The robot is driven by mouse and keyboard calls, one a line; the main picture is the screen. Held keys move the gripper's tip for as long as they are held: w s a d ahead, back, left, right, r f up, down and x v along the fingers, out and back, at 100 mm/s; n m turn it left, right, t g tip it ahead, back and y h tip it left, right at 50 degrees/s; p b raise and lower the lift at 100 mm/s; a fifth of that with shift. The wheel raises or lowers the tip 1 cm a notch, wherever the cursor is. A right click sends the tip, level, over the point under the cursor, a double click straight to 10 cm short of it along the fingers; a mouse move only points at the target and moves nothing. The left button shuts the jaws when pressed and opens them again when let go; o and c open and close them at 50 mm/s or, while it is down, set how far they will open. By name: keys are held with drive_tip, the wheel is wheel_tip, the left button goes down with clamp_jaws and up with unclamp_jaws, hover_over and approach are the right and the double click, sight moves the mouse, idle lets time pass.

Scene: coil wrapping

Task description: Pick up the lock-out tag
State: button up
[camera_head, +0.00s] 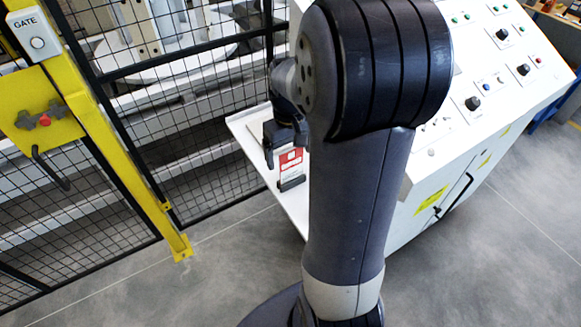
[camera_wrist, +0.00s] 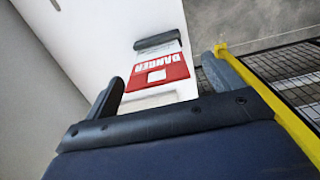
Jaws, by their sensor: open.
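The lock-out tag (camera_head: 291,162) is a red and white card marked DANGER. It stands in a dark holder (camera_head: 291,185) on a white shelf (camera_head: 297,210) beside the control console. In the wrist view the tag (camera_wrist: 161,72) lies ahead of my gripper, between its two fingers, with the dark holder (camera_wrist: 157,40) beyond it. My gripper (camera_head: 284,152) is open, its fingers apart, close to the tag in the head view. It also shows in the wrist view (camera_wrist: 163,83). I cannot tell whether either finger touches the tag. My arm hides part of the shelf.
A white control console (camera_head: 490,80) with knobs and buttons stands at the right. A black mesh fence (camera_head: 205,150) and a yellow gate post (camera_head: 110,145) stand at the left, near the shelf. Grey floor (camera_head: 220,270) is clear in front.

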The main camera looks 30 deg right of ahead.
sight(291, 164)
drive_tip(key=shift+s+d+f+p, duration=0.1)
drive_tip(key=shift+f+p, duration=0.1)
drive_tip(key=shift+f, duration=0.95)
drive_tip(key=shift+d+f+p, duration=0.1)
drive_tip(key=shift+f+p, duration=0.05)
drive_tip(key=shift+f, duration=1)
drive_tip(key=c, duration=1.1)
drive_tip(key=shift+r, duration=0.1)
